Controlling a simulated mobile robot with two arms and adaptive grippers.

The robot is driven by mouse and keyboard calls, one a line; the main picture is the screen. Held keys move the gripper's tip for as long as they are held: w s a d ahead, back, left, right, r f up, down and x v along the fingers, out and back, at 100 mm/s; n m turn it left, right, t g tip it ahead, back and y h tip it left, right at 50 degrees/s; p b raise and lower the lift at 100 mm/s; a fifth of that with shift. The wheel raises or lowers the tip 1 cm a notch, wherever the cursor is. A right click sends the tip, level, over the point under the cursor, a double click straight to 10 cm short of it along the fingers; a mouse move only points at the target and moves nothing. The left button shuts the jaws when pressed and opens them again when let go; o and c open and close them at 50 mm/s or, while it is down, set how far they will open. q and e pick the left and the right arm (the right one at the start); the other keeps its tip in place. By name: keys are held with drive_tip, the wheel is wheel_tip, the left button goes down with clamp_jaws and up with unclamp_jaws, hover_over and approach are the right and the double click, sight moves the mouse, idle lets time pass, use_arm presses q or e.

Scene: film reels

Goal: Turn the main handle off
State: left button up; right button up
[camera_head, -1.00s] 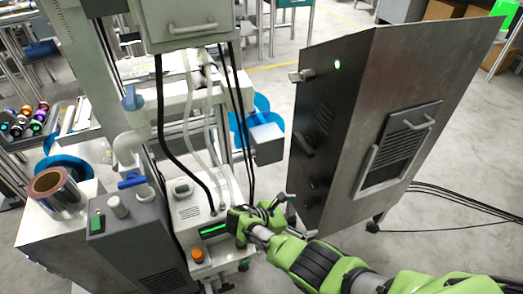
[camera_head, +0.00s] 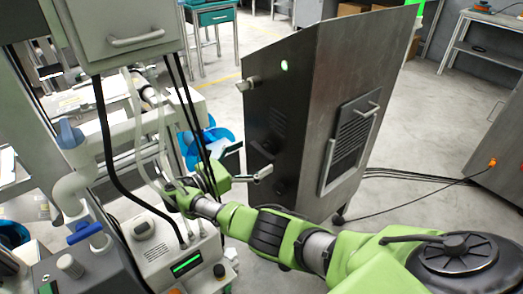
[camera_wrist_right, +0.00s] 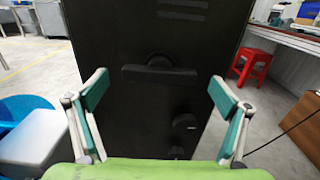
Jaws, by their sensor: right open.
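The main handle (camera_wrist_right: 165,74) is a black bar on a round hub, on the dark side panel of a metal cabinet (camera_head: 345,75). In the right wrist view it lies about level, ahead of and between my fingers. My right gripper (camera_wrist_right: 160,92) is open and empty, with its green-padded fingertips spread to either side of the handle and apart from it. In the head view my right gripper (camera_head: 248,162) is in front of the cabinet's dark side. There the handle is dark on dark and hard to make out. My left gripper is not in view.
A black round knob (camera_wrist_right: 184,122) sits below the handle. A machine with a green display (camera_head: 186,264), hoses and a blue-handled valve (camera_head: 84,232) stands at the left. Blue reels (camera_head: 200,140) are behind my gripper. Cables run on the floor right of the cabinet.

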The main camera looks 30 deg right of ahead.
sight(259, 153)
drive_tip(key=shift+w+d, duration=0.15)
drive_tip(key=shift+d, duration=1.7)
drive_tip(key=c, duration=1.1)
